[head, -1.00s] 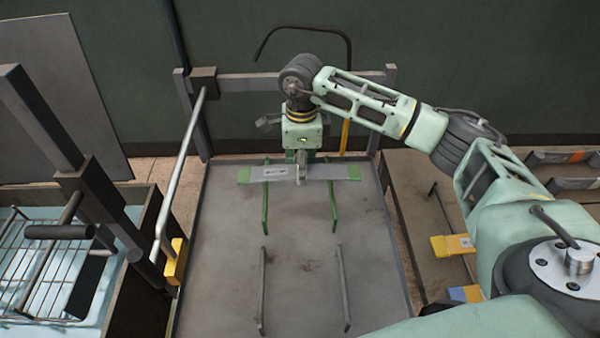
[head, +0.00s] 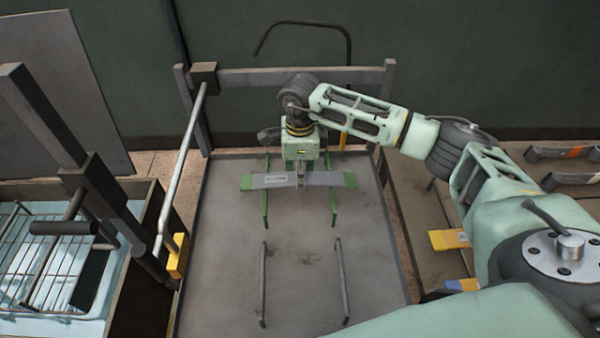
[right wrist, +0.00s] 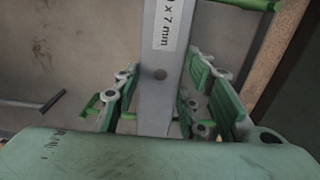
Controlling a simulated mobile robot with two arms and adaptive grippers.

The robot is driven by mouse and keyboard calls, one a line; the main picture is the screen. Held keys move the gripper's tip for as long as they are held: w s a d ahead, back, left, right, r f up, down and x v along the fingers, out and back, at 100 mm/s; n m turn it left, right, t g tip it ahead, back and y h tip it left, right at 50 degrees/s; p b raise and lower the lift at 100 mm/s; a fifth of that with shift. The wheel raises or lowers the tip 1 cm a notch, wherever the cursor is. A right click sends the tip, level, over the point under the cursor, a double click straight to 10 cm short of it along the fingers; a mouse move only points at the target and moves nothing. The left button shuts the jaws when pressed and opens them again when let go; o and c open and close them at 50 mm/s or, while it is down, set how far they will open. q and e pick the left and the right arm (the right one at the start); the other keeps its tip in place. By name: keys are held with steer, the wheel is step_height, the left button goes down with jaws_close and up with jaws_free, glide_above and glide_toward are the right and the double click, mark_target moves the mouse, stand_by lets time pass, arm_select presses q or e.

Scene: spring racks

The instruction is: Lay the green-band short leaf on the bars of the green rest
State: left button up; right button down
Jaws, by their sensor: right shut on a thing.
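The green-band short leaf (head: 272,181) is a flat grey strip with green ends and a white label. My right gripper (head: 300,179) is shut on it near its middle. The leaf lies crosswise over the two bars of the green rest (head: 265,208), its ends reaching past both. I cannot tell if it touches them. In the right wrist view the leaf (right wrist: 158,75) runs between the green fingers of the gripper (right wrist: 158,105), with part of its label readable as "7 mm". A green rest bar (right wrist: 246,4) shows at the top there. My left gripper is not in view.
Two bare grey bars (head: 263,285) stand nearer on the same grey table (head: 303,300). A post-and-rail frame (head: 300,77) stands behind. At left is a bin with a wire rack (head: 40,265); at right, a bench with yellow-ended pieces (head: 448,240).

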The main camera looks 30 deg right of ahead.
steer(key=shift+w+f, duration=0.1)
steer(key=c, duration=1.1)
jaws_free()
steer(key=shift+r+p, duration=0.35)
steer(key=shift+r, duration=0.4)
step_height(320, 180, up, 12)
steer(key=b, duration=0.3)
steer(key=shift+f+b, duration=0.25)
steer(key=shift+b, duration=0.1)
steer(key=shift+s+a+f, duration=0.1)
steer(key=shift+s, duration=0.1)
